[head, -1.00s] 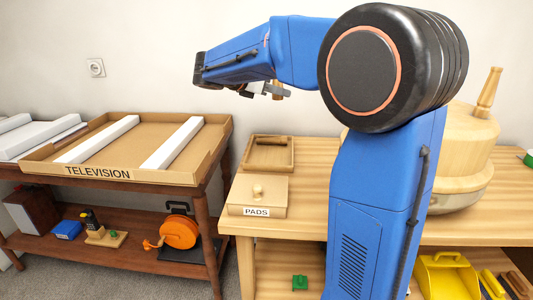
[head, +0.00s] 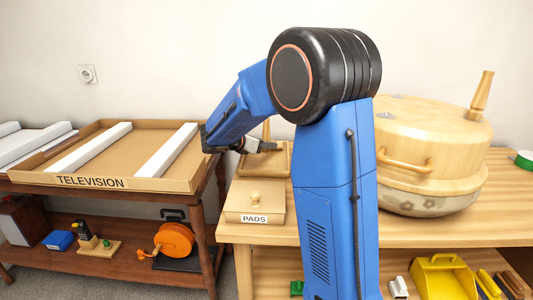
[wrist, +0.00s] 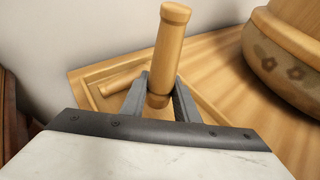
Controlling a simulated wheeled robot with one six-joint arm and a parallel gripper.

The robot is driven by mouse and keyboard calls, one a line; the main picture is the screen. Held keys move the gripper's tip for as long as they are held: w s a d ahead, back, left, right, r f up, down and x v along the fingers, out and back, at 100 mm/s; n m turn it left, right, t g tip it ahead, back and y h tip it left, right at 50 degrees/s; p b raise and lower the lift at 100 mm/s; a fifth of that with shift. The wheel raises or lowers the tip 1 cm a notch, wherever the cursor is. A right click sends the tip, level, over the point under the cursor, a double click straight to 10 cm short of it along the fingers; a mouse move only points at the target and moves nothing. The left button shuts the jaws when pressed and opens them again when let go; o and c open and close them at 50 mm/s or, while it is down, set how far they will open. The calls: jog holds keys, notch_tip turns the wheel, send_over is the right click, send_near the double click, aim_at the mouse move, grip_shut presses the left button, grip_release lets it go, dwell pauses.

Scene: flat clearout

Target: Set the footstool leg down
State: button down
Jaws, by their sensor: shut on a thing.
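My gripper (head: 268,147) is shut on a footstool leg (wrist: 171,45), a pale turned wooden piece held roughly upright between the two jaws (wrist: 159,95). The leg's upper part shows in the head view (head: 266,131). They are over the shallow wooden tray (head: 286,173) at the back left of the table. Another leg (wrist: 124,87) lies in the tray, left of the jaws in the wrist view. Whether the held leg's lower end touches the tray floor, I cannot tell. The upturned round footstool (head: 430,140) stands to the right with one leg (head: 482,100) upright on it.
The wooden PADS box (head: 255,203) with a knob stands in front of the tray. The TELEVISION carton (head: 110,178) with white strips is on the dark rack at left. A green-and-white roll (head: 525,160) lies at the far right.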

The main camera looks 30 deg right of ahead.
aim_at(266, 158)
jog(key=shift+f, duration=1.75)
jog(key=shift+f, duration=0.15)
jog(key=c, duration=1.4)
grip_release()
jog(key=shift+o, duration=0.2)
jog(key=shift+r, duration=0.2)
jog(key=v, duration=1.2)
